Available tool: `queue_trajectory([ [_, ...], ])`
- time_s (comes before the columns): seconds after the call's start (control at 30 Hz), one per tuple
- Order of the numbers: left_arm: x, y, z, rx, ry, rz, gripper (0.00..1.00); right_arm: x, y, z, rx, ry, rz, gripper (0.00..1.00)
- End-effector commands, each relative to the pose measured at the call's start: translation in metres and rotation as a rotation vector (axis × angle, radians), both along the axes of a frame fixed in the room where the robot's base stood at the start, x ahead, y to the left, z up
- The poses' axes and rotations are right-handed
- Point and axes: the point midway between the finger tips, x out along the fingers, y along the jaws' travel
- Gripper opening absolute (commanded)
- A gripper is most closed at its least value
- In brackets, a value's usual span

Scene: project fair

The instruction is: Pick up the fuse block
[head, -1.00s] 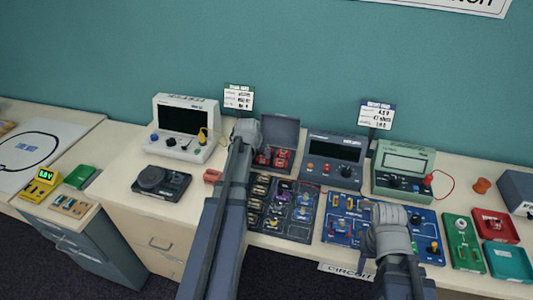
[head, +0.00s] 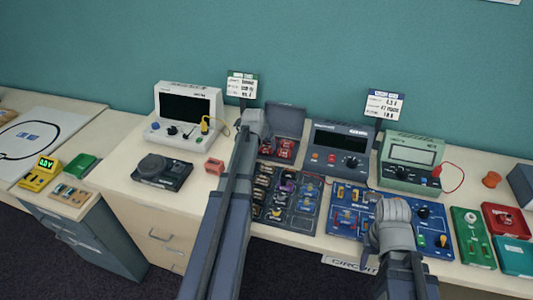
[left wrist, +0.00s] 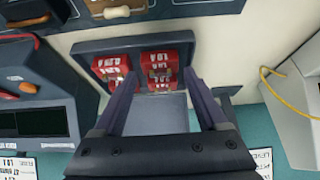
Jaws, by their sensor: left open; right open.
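Red blocks with white lettering sit in a dark open case; one (left wrist: 159,66) is between the finger ends of my left gripper (left wrist: 159,78) in the left wrist view, and another (left wrist: 110,67) is left of it. I take these for fuse blocks; the lettering is too blurred to read. In the head view the case (head: 287,117) stands with its lid up behind a dark circuit board. My left gripper (head: 262,134) is open at its left side, fingers reaching toward the blocks. My right gripper (head: 390,208) is over a blue board; its fingertips are hidden.
A lone red block (head: 214,166) lies on the table left of my left arm. A dark meter (head: 340,148) and a green meter (head: 411,160) stand right of the case. The dark board (head: 290,210) and blue board (head: 350,222) fill the front edge.

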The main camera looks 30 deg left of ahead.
Motion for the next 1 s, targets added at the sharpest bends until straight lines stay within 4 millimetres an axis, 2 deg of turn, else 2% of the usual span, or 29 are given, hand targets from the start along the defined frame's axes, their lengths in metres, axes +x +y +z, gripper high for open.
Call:
queue_trajectory([
  [0.03,0.005,0.001,-0.012,0.0,0.0,0.0,0.75,0.0,0.0,-0.012,0.0,0.0,0.0,0.5],
  [0.2,0.015,0.004,-0.031,0.0,0.0,-0.001,0.75,0.0,0.0,-0.031,0.0,0.0,0.0,0.5],
  [0.5,0.017,0.004,-0.031,0.0,0.0,0.0,0.75,0.0,0.0,-0.031,0.0,0.0,0.0,0.5],
  [1.0,0.017,0.004,-0.032,0.0,0.0,0.0,0.2,0.0,0.0,-0.032,0.0,0.0,0.0,0.5],
])
